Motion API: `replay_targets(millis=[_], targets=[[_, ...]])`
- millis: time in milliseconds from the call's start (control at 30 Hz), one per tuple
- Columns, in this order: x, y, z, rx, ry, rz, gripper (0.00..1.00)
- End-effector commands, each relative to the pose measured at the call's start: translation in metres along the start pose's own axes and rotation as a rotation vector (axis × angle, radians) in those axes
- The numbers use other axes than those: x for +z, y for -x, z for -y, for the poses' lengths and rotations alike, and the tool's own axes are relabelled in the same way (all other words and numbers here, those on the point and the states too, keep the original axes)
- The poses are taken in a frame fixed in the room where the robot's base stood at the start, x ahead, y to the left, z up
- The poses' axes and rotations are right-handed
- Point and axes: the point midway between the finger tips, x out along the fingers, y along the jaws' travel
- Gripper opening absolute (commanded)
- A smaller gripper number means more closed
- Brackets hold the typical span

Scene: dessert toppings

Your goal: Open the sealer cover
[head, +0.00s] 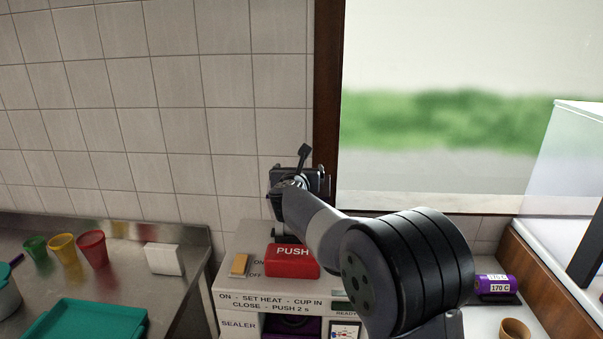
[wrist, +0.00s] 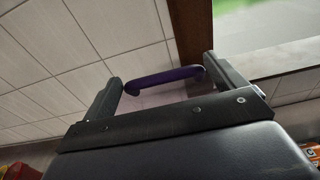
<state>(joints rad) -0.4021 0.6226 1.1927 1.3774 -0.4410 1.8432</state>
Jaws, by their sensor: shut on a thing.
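The sealer (head: 232,300) is a pale box at the bottom centre of the head view. It bears a red PUSH block (head: 292,262) and a small yellow ON/OFF switch (head: 239,265). My gripper (head: 300,182) is above and behind the PUSH block, and its fingertips are hard to make out there. The cover itself cannot be clearly told apart in the head view; my arm hides part of the sealer.
On the left steel counter are green, yellow and red cups (head: 92,248), a white block (head: 164,259) and a teal tray (head: 88,322). A purple device reading 170 C (head: 496,287) and a brown cup (head: 514,329) lie to the right. A tiled wall and window frame stand behind.

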Motion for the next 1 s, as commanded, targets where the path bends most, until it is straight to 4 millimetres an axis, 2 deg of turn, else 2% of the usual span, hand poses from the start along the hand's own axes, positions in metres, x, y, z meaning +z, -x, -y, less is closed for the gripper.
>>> replay_targets(millis=[33, 67, 100, 133, 167, 1000], targets=[[0.010, -0.002, 0.000, -0.004, -0.007, 0.010, 0.50], [0.012, -0.003, -0.002, -0.004, -0.010, -0.002, 0.48], [0.012, -0.005, -0.003, -0.004, -0.012, -0.019, 0.28], [0.012, -0.007, -0.005, -0.003, -0.010, -0.030, 0.00], [0.009, -0.007, -0.005, -0.003, -0.008, -0.034, 0.00], [-0.001, -0.007, -0.008, 0.004, -0.003, -0.046, 0.68]])
